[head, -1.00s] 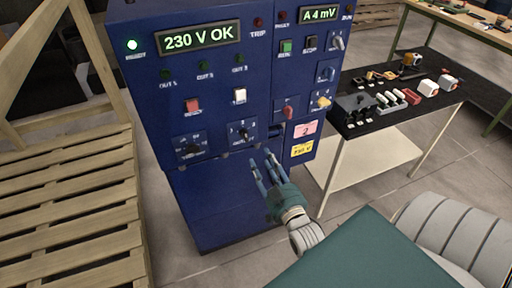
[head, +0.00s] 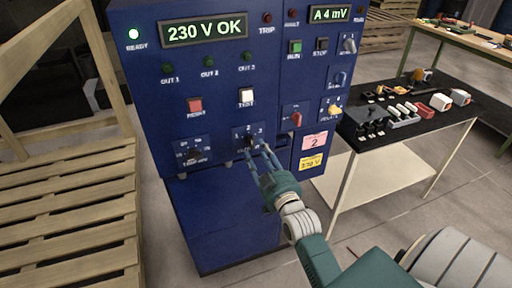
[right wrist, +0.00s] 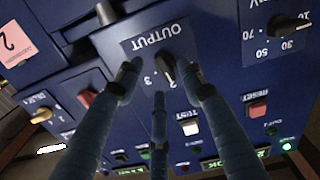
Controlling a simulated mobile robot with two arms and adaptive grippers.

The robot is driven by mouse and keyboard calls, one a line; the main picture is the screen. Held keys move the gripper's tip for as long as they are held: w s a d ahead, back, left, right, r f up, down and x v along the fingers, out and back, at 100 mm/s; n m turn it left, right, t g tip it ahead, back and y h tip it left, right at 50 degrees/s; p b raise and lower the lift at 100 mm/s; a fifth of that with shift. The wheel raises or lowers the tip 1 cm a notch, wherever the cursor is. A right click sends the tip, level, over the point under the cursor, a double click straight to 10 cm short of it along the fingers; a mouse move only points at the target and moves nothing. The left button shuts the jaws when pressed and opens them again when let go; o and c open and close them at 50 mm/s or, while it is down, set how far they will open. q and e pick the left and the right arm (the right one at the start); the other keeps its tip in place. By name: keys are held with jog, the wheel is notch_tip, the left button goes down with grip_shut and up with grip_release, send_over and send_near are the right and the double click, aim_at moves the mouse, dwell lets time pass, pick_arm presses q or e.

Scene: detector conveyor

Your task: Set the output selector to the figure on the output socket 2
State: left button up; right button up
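The output selector (head: 248,142) is a dark knob on a plate low on the blue cabinet (head: 225,220). It also shows in the right wrist view (right wrist: 168,67), beside the upside-down word OUTPUT. The figures 2 and 3 show near it; which figure it points to is unclear. My right gripper (head: 258,151) is at the selector, and its three fingers (right wrist: 160,82) stand spread around the knob, with no clear grip on it. A pink label with the figure 2 (head: 314,141) is to the right of the selector. My left gripper is not in view.
A temperature knob (head: 193,154) is left of the selector, with red (head: 195,106) and white (head: 246,97) buttons above. The display (head: 204,30) reads 230 V OK. A black-topped table (head: 440,118) with small parts stands right, wooden pallets (head: 70,200) left.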

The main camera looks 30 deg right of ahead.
jog(key=shift+x, duration=1.4)
grip_shut()
jog(key=shift+m+p, duration=0.9)
jog(key=shift+p, duration=0.05)
grip_release()
jog(key=shift+s+a, duration=0.1)
jog(key=v, duration=1.1)
jog(key=shift+s, duration=0.45)
